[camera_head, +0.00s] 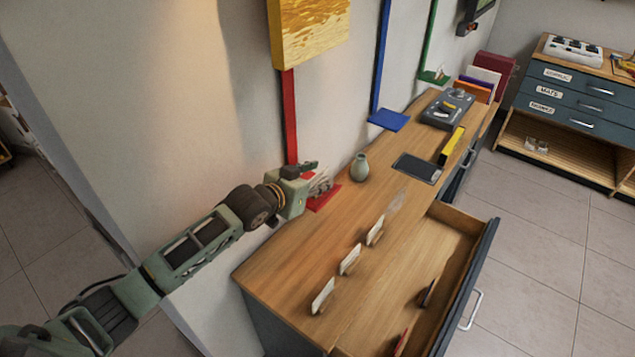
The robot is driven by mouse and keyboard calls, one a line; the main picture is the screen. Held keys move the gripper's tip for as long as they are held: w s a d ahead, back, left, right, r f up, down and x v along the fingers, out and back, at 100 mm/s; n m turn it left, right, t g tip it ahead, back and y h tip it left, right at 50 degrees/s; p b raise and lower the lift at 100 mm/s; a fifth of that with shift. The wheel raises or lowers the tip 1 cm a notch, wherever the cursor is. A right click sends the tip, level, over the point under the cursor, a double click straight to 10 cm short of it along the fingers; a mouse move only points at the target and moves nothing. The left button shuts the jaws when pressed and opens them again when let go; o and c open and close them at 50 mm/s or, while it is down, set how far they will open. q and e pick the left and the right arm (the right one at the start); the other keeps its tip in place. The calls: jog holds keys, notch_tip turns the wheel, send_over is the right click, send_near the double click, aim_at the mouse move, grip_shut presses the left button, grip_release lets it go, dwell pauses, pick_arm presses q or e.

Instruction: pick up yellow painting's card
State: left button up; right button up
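The yellow painting (310,30) hangs on the wall at the top, and a red strip (290,115) runs down from it to a red pad (328,201) on the wooden cabinet top. My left gripper (318,180) is at this pad, low over its wall side. A small pale, greyish shape shows at its tip; I cannot tell whether it is a card or part of the fingers. The gripper hides part of the pad, and its finger gap is not clear. Three pale cards (323,295) stand in small holders along the cabinet top. My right gripper is not in view.
A green-grey vase (360,167) stands close to the right of the red pad. A dark tablet (417,168), a blue pad (389,120) and a grey device (447,109) lie farther back. An open drawer (452,222) sticks out at the front.

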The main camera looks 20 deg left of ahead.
pick_arm(q)
jog(key=shift+w+d+f, duration=0.15)
jog(key=shift+w, duration=0.15)
jog(key=shift+s, duration=0.1)
jog(key=shift+c, duration=0.2)
grip_shut()
